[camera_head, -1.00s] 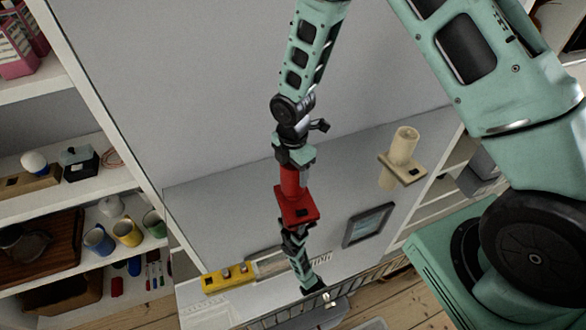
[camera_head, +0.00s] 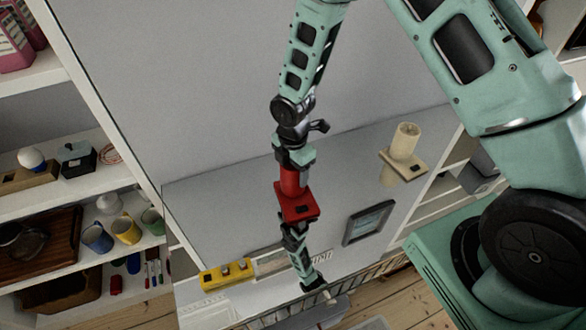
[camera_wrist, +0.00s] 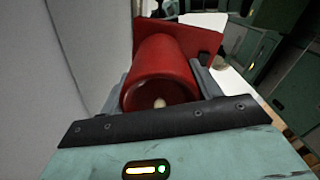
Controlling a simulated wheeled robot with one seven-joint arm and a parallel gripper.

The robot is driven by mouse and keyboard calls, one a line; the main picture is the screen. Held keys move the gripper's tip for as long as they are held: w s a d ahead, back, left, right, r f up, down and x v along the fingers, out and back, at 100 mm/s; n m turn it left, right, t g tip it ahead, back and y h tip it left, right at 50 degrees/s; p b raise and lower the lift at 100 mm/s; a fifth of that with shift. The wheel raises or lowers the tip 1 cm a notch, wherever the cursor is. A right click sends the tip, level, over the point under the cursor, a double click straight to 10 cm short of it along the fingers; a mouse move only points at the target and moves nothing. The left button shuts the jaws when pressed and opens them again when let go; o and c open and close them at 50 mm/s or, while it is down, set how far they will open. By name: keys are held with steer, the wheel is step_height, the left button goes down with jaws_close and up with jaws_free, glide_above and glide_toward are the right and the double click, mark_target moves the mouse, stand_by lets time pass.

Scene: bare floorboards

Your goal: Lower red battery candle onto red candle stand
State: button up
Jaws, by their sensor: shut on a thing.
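The red battery candle (camera_head: 290,183) is a red cylinder, upright in the head view. It meets the square plate of the red candle stand (camera_head: 305,207) with no gap that I can make out; whether it is fully seated I cannot tell. My gripper (camera_head: 294,160) is above the stand and shut around the candle's upper part. In the wrist view, the candle (camera_wrist: 165,70) lies between both fingers, its pale wick in the recessed end facing me. The stand's red plate (camera_wrist: 205,42) shows behind it. The candle's far end is hidden.
A cream candle (camera_head: 404,140) on a cream stand (camera_head: 404,170) is to the right. A dark-framed tablet-like item (camera_head: 368,223) lies lower right, and a yellow block (camera_head: 226,275) lower left. Shelves with mugs (camera_head: 126,229) are at left. A grey wall stands behind.

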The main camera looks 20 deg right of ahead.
steer(key=shift+f+b, duration=0.3)
steer(key=shift+f, duration=0.2)
steer(key=o, duration=1.1)
steer(key=shift+o, duration=0.2)
step_height(320, 180, up, 18)
steer(key=f+b, duration=0.1)
steer(key=b, duration=0.1)
steer(key=s+a+r+m, duration=0.2)
steer(key=s+m, duration=0.2)
steer(key=s, duration=0.4)
steer(key=s+a+r+m, duration=0.2)
steer(key=s+m, duration=0.3)
steer(key=s, duration=0.3)
steer(key=s+a+r+m, duration=0.2)
steer(key=s+m, duration=0.3)
steer(key=s, duration=0.4)
steer(key=shift+a+r+y, duration=0.15)
steer(key=shift+r+y, duration=0.15)
steer(key=shift+r, duration=0.25)
